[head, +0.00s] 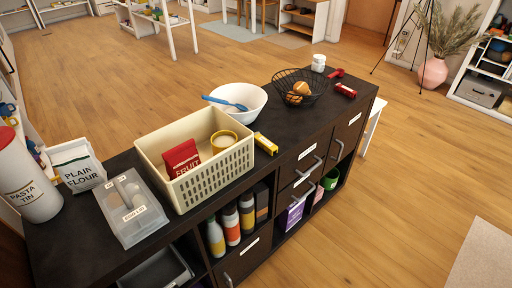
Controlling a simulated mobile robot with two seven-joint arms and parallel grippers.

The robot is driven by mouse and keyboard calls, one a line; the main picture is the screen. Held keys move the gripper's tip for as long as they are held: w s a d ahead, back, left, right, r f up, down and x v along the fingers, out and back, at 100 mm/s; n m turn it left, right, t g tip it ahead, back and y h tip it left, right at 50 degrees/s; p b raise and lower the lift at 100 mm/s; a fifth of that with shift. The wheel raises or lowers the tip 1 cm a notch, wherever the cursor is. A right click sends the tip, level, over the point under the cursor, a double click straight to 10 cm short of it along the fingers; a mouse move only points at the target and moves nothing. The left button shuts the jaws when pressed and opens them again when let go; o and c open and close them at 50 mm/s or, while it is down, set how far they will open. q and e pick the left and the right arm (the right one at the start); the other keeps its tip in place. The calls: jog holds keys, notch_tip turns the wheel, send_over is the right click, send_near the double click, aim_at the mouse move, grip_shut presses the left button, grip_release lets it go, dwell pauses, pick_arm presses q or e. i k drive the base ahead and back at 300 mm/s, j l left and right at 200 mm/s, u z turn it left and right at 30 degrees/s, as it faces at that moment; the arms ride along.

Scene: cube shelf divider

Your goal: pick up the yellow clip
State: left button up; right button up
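A small yellow object (266,143), which looks like the yellow clip, lies on the dark top of the cube shelf (290,125). It has a dark end and a pale patch. It sits just right of the cream basket (210,186) and in front of the white bowl (258,107), apart from the bowl. A narrow gap seems to separate it from the basket. Neither of my grippers is in view.
The basket holds a red fruit packet (182,158) and a yellow tub (223,141). A blue spoon (226,103) rests in the bowl. A black wire basket (300,88) stands further right. A lidded box (132,208), flour bag (77,166) and pasta tin (30,180) crowd the left end.

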aim_at(262, 142)
jog(key=i+l+u, duration=0.1)
jog(key=u, duration=0.35)
jog(key=l+u, duration=0.45)
jog(key=i+l+u, duration=0.2)
jog(key=l, duration=0.2)
jog(key=l+u, duration=0.25)
jog(key=l, duration=0.15)
jog(key=k+l+u, duration=0.1)
jog(key=l, duration=0.8)
